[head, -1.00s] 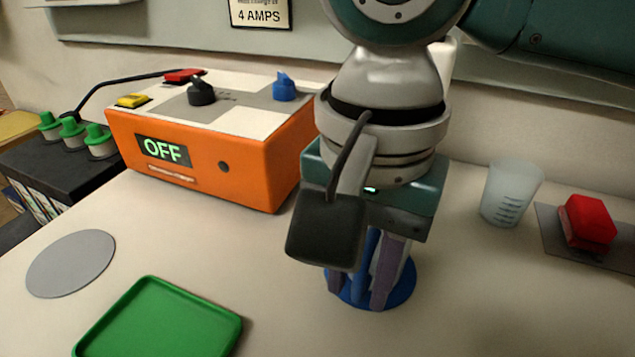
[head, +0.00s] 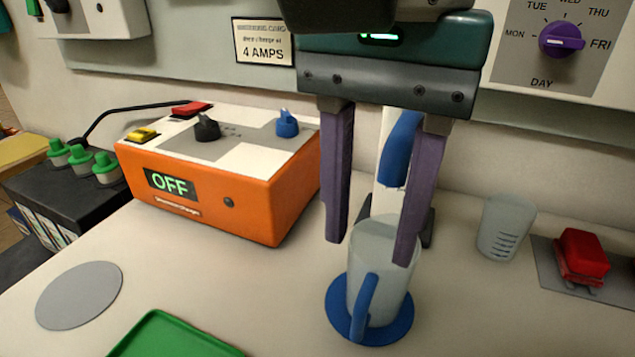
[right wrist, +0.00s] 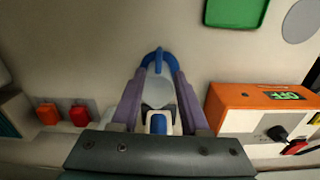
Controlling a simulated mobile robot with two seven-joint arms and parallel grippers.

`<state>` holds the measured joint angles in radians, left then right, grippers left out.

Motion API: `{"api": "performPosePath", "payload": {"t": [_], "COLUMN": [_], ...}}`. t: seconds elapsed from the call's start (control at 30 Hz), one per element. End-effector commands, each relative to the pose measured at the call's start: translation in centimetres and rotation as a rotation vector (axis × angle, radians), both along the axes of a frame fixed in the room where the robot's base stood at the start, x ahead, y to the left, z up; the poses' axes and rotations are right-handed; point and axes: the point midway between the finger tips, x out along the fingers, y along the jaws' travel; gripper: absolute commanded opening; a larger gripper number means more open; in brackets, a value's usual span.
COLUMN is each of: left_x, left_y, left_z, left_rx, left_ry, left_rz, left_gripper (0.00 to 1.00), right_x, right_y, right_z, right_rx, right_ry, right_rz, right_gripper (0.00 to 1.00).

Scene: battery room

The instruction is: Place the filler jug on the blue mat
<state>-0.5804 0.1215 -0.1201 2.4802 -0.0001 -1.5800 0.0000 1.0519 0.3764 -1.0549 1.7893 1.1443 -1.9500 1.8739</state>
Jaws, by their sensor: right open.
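The filler jug (head: 378,245), translucent grey with a blue handle (head: 363,308) facing the front, stands upright on the round blue mat (head: 400,331) in the head view. The mat's rim shows around its base. My right gripper (head: 370,250) is open, pointing down, with its two purple fingers at the jug's upper part. One finger is at the jug's left and one overlaps its right side; I cannot tell whether they touch it. In the right wrist view the jug (right wrist: 160,91) lies between the open fingers. My left gripper is not in view.
A white upright object (head: 391,150) with a blue part stands behind the fingers. An orange charger (head: 220,190) reading OFF is at left. A measuring cup (head: 505,230) and red block (head: 582,255) are at right. A green tray (head: 170,338) and grey disc (head: 80,295) lie in front left.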

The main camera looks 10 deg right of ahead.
Motion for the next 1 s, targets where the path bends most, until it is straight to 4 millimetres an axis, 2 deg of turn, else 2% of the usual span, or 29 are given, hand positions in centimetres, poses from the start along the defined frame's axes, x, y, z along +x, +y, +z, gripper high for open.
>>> {"api": "performPosePath", "payload": {"t": [0.1, 0.27, 0.37, 0.53, 0.67, 0.77, 0.87, 1.0], "left_x": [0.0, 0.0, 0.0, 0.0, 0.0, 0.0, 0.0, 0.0], "left_y": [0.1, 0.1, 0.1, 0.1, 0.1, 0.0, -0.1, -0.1], "left_z": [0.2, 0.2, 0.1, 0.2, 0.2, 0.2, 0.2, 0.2], "left_rx": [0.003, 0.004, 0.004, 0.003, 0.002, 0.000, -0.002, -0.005], "left_ry": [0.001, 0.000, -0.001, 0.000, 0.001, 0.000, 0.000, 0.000], "left_rz": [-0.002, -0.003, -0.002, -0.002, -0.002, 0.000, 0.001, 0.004], "left_gripper": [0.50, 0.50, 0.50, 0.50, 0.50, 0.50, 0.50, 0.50], "right_x": [0.0, -0.3, -1.1, -3.4, -4.8, -5.8, -7.3, -10.2], "right_y": [0.0, 0.4, 1.6, 4.8, 5.1, 3.4, 0.1, -5.3], "right_z": [0.9, 0.6, -0.8, -4.1, -6.2, -7.9, -9.7, -11.5], "right_rx": [0.001, 0.015, 0.077, 0.272, 0.355, 0.336, 0.242, 0.065], "right_ry": [-0.001, 0.001, -0.005, -0.097, -0.231, -0.328, -0.386, -0.378], "right_rz": [0.000, 0.024, 0.119, 0.379, 0.522, 0.593, 0.652, 0.733], "right_gripper": [0.45, 0.45, 0.45, 0.45, 0.45, 0.45, 0.45, 0.45]}}
